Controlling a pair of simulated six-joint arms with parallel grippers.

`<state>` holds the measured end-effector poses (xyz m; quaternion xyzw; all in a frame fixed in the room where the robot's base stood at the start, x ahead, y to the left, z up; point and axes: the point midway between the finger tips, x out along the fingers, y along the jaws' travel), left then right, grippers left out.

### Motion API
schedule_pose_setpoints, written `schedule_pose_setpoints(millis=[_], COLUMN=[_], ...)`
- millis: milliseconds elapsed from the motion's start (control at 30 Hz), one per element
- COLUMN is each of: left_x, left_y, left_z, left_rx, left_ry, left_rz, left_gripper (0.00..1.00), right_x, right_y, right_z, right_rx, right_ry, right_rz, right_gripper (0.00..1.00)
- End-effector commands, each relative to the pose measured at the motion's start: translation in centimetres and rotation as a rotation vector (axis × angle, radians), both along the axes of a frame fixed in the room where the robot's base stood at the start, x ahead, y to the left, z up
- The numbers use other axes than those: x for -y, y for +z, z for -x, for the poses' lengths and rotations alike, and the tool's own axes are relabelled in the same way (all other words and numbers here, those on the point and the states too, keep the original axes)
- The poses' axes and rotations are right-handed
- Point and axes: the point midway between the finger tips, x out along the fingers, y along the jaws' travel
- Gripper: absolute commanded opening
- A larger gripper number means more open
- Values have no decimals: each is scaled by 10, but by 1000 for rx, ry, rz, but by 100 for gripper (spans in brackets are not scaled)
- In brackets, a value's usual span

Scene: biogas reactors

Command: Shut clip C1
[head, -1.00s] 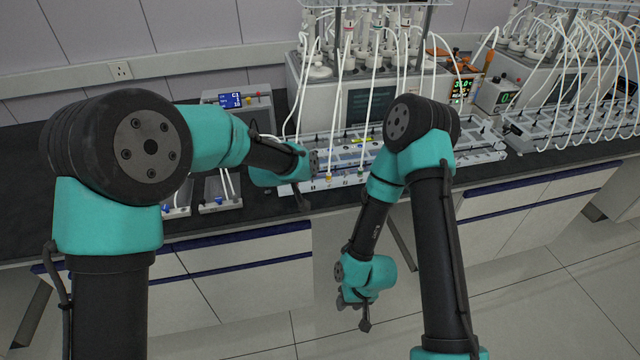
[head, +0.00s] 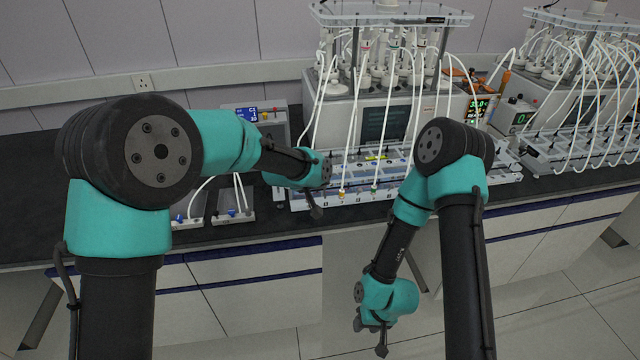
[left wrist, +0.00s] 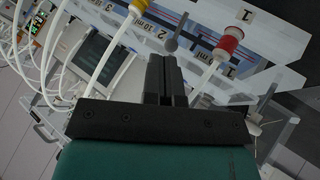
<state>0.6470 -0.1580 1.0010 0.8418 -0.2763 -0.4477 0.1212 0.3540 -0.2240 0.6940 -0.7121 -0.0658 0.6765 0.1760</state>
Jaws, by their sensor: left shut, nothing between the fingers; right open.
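No clip can be read as C1 in these frames. In the left wrist view, a grey ball-topped lever (left wrist: 172,44) stands just beyond the fingertips of my left gripper (left wrist: 166,62); whether they touch I cannot tell. Beside it is a red spool-like fitting (left wrist: 229,42) on a white tube, near a "1" label. My left gripper also shows in the head view (head: 316,210), at the left front end of the white labelled rack (head: 360,192). It is shut and empty. My right gripper (head: 371,343) is open and empty, hanging low in front of the bench.
A reactor unit (head: 385,122) with many white tubes stands behind the rack, and another (head: 590,100) is at the right. A small display box (head: 250,115) and two trays with blue parts (head: 232,213) are at the left. The dark bench (head: 30,190) is clear at far left.

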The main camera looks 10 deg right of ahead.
Motion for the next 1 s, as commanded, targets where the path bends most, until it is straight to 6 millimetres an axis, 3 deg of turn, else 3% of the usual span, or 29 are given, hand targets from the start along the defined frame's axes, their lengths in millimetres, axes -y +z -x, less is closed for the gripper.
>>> schedule_pose_setpoints(millis=[267,467,1000], left_x=[-1,-10,-62], left_y=[1,12,84], left_z=[0,3,28], left_rx=[1,1,2], left_ry=[0,3,5], left_rz=[0,1,2], left_gripper=[0,0,0], right_x=[0,0,0], right_y=[0,0,0], right_z=[0,0,0], right_rx=[0,0,0], right_ry=[0,0,0], right_rz=[0,0,0], right_gripper=[43,43,43])
